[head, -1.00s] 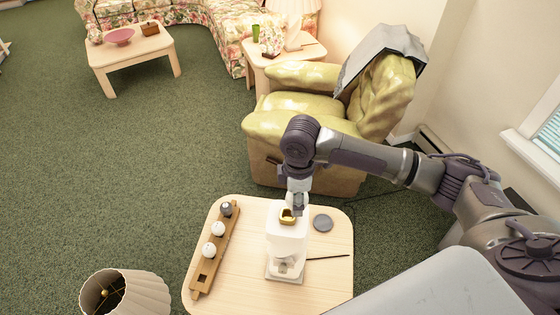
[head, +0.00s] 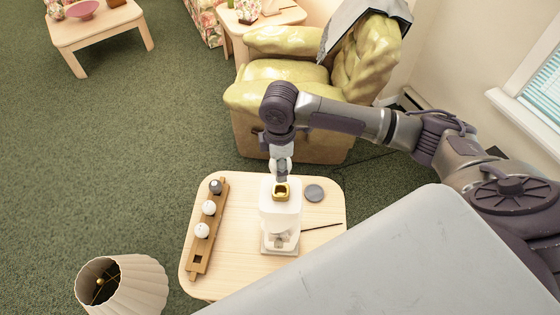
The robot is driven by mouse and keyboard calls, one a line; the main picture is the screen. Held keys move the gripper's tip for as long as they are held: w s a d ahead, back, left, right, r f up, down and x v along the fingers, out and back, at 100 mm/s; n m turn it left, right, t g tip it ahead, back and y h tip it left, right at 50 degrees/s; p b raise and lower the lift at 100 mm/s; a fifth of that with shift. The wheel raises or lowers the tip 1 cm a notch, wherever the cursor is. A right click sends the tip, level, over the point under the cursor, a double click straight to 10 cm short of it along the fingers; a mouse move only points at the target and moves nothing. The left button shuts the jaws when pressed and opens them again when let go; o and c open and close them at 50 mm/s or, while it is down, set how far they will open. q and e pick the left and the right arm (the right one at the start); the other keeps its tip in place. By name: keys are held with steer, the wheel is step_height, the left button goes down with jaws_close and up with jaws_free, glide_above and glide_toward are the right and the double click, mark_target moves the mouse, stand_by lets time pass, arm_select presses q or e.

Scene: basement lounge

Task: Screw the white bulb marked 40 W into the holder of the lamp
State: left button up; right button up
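A white lamp (head: 281,222) stands upright on the small light wooden table. Its brass-coloured holder (head: 281,191) is on top and looks open and empty. Left of it, a wooden rack (head: 197,260) holds three bulbs in a row: a dark grey one (head: 215,186) at the far end, a white one (head: 208,207) in the middle and a white one (head: 202,230) nearer. The near slot is empty. I cannot read any markings. My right gripper (head: 283,177) points down just behind or above the holder; its fingers are too small to judge. My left gripper is out of view.
A grey disc (head: 314,193) and a thin dark stick (head: 322,226) lie on the table (head: 237,268) right of the lamp. A pleated lampshade (head: 142,284) stands at lower left. A green armchair (head: 285,88) is just behind the table. Open carpet lies to the left.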

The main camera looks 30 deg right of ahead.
steer(key=shift+s+f+b, duration=0.2)
steer(key=shift+f+b, duration=0.15)
steer(key=shift+f, duration=0.65)
steer(key=shift+w+f+b, duration=0.15)
steer(key=shift+f+b, duration=0.2)
steer(key=shift+f, duration=0.55)
steer(key=shift+f+b, duration=0.5)
steer(key=shift+f, duration=1.35)
steer(key=o, duration=1.1)
